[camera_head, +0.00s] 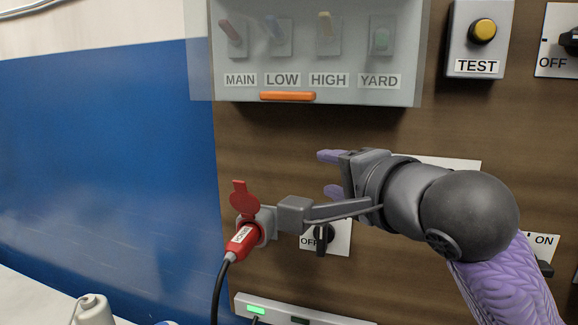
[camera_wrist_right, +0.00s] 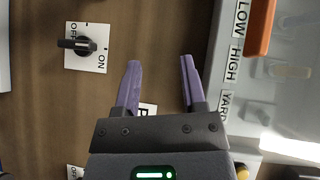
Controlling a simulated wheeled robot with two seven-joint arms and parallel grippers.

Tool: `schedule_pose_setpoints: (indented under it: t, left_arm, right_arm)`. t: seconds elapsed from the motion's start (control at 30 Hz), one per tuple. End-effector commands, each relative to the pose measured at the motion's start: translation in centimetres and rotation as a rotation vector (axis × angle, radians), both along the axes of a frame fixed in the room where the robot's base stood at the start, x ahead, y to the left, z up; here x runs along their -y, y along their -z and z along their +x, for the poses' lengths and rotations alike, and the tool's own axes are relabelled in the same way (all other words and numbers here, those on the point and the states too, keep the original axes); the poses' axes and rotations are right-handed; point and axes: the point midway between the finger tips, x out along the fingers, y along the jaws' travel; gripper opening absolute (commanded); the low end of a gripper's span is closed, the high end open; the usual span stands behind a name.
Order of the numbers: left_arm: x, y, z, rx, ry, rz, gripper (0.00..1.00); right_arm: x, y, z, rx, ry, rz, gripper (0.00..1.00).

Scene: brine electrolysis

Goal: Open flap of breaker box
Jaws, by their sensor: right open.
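The grey breaker box (camera_head: 232,88) is on the wooden panel at the top of the head view. Its see-through flap (camera_head: 198,70) hangs down over the switches, looking shut. The orange handle (camera_head: 288,96) is at the box's lower edge, under the LOW and HIGH labels. It also shows at the upper right of the right wrist view (camera_wrist_right: 259,25). My right gripper (camera_head: 325,174) is open and empty, below the box and a little right of the handle, apart from it. Its two purple fingers (camera_wrist_right: 160,63) are spread in the wrist view. My left gripper is not in view.
A red plug (camera_head: 242,240) with a black cable sits in a socket below the box. A rotary switch (camera_head: 321,238) is partly behind my right wrist. The yellow TEST button (camera_head: 482,31) is right of the box. The blue wall area (camera_head: 100,160) at left is clear.

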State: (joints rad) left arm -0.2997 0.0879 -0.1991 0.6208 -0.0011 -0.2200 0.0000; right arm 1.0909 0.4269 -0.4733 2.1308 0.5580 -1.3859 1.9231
Motion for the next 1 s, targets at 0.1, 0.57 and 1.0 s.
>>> schedule_pose_setpoints:
  t: [0.1,0.57,1.0]
  left_arm:
    - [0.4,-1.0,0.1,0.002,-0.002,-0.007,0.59]
    - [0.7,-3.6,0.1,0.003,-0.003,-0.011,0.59]
    - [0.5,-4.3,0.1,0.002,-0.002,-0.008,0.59]
  right_arm:
    - [-0.7,-7.0,-3.3,0.050,-0.015,0.140,0.53]
    - [-4.2,-9.4,1.5,0.050,-0.022,0.214,0.53]
    - [-5.5,-9.0,4.0,0.054,-0.024,0.214,0.53]
